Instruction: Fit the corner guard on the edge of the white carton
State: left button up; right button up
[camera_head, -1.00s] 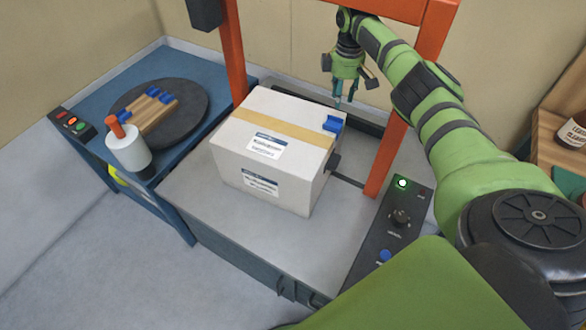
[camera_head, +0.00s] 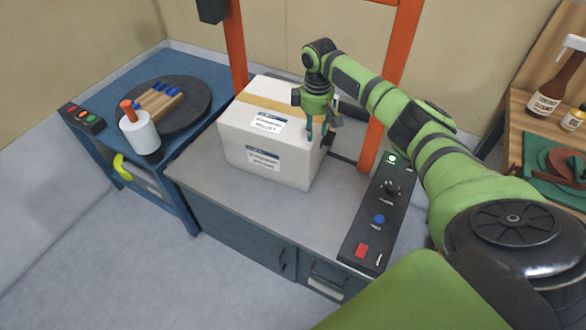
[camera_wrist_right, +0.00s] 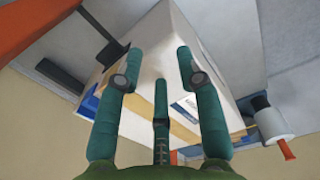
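The white carton (camera_head: 250,154) sits upright on the grey machine table, with tan tape across its top and labels on its top and front. My right gripper (camera_head: 316,133) is at the carton's right end in the head view, in front of its upper right corner. In the right wrist view the gripper's fingers (camera_wrist_right: 158,78) are spread apart and empty, with the carton (camera_wrist_right: 165,40) beyond them. A blue corner guard (camera_wrist_right: 90,103) shows at the carton's edge, left in the wrist view and partly behind a finger. The gripper hides it in the head view. My left gripper is out of view.
An orange frame (camera_head: 388,93) rises around the carton. A control panel (camera_head: 377,222) lies at the right. On the blue table at left are a dark turntable (camera_head: 196,88), a wooden block with blue pieces (camera_head: 158,102) and a white roll (camera_head: 140,136). Bottles (camera_head: 550,92) stand far right.

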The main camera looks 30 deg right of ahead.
jog(key=s+a+f+m, duration=0.1)
jog(key=s+a+f, duration=0.1)
jog(key=a, duration=0.3)
jog(key=s+a+f+m, duration=0.1)
jog(key=s+a, duration=0.3)
jog(key=a, duration=0.1)
jog(key=shift+a+f, duration=0.35)
